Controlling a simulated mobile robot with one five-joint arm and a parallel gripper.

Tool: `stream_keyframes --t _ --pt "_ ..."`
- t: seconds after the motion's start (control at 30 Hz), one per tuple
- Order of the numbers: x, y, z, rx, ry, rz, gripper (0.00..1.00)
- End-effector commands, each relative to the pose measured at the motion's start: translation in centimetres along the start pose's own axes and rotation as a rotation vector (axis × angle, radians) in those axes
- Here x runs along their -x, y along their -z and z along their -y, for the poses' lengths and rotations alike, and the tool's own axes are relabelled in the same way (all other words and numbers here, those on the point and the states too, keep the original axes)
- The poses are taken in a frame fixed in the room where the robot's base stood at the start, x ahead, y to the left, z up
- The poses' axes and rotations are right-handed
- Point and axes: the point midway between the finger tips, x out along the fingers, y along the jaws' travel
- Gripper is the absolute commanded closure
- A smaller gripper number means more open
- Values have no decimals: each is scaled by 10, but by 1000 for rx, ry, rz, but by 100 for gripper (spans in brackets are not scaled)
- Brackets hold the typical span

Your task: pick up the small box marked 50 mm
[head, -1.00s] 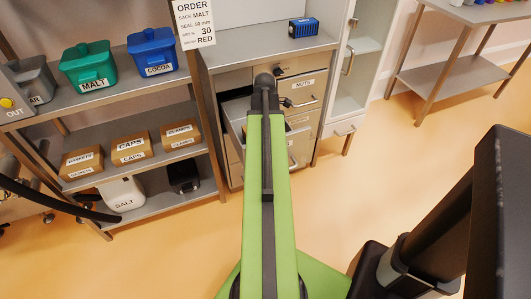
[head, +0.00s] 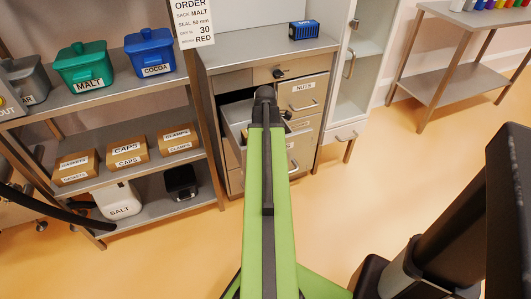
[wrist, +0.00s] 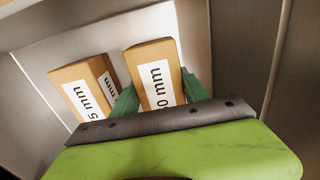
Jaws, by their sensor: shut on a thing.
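In the wrist view a small tan cardboard box (wrist: 152,60) with a white label, of which "0 mm" reads and the front digit is hidden, sits between the two green fingers of my gripper (wrist: 160,92). The fingers are shut on it, one on each side. A second tan box (wrist: 84,86), label ending in "5 mm", lies just left of the left finger. Both are inside a grey open drawer (wrist: 108,35). In the head view this drawer (head: 235,111) is pulled out of the cabinet, and my arm hides the gripper and boxes.
The drawer walls stand close around my gripper. The cabinet (head: 262,45) has a NUTS drawer (head: 303,90) to the right and a blue box (head: 304,30) on top. Shelves (head: 110,95) at left hold bins and cartons. Floor at right is open.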

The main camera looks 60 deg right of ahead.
Motion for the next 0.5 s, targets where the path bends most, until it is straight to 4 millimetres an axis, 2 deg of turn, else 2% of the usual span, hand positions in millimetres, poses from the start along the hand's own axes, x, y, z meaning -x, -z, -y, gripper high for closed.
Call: stream_keyframes --t 0.03,0.13,0.17,0.37,0.5 --pt "0 0 0 0 0 0 79" --pt "0 0 0 0 0 0 92" --pt "0 0 0 0 0 0 94" --pt "1 0 0 0 0 0 94" --pt "11 0 0 0 0 0 94"
